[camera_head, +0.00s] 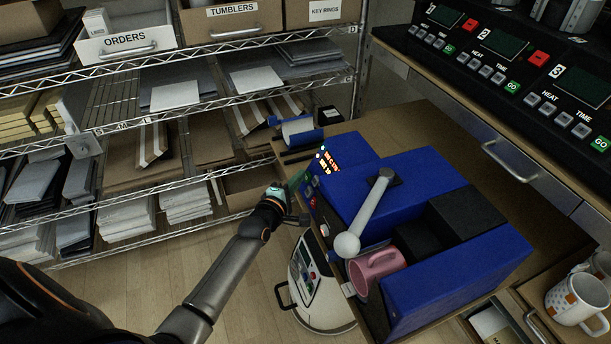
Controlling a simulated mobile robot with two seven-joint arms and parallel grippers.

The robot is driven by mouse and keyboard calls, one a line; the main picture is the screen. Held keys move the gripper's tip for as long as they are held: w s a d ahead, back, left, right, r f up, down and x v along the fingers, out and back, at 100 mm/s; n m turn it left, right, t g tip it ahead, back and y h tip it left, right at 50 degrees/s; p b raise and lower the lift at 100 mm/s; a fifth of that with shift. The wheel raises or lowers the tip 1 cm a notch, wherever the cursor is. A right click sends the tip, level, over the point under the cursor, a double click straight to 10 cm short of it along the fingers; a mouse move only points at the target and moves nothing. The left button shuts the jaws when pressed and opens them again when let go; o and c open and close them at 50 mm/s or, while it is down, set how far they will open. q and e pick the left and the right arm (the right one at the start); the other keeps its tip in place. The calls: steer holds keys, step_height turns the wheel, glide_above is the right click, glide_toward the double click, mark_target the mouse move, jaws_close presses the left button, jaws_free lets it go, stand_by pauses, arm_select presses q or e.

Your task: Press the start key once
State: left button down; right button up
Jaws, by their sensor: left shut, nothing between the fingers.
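The blue mug press (455,285) stands on a wooden table. Its control panel, on the left face, has a lit orange display (330,166) and small coloured keys, too small to read. A pink mug (376,267) sits in the press, under the grey lever (369,211) with its white ball end. My left gripper (299,196) is shut and empty, close beside the control panel. I cannot tell whether it touches a key, and the gripper partly hides that side of the panel. My right gripper is not in view.
A white round appliance (318,290) stands below the panel, near my left arm. Wire shelves (160,198) with boxes and paper fill the left. A black control row with green GO keys (512,87) runs along the upper right.

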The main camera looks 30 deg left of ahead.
arm_select(q)
steer(key=shift+s+a+r+p, duration=0.3)
steer(key=shift+s+a+p, duration=0.05)
steer(key=shift+s+p, duration=0.1)
steer(key=s+a+r+p, duration=0.2)
steer(key=s+a+p, duration=0.1)
steer(key=shift+s+r, duration=0.15)
steer(key=shift+r, duration=0.15)
steer(key=shift+d, duration=0.15)
stand_by(0.8)
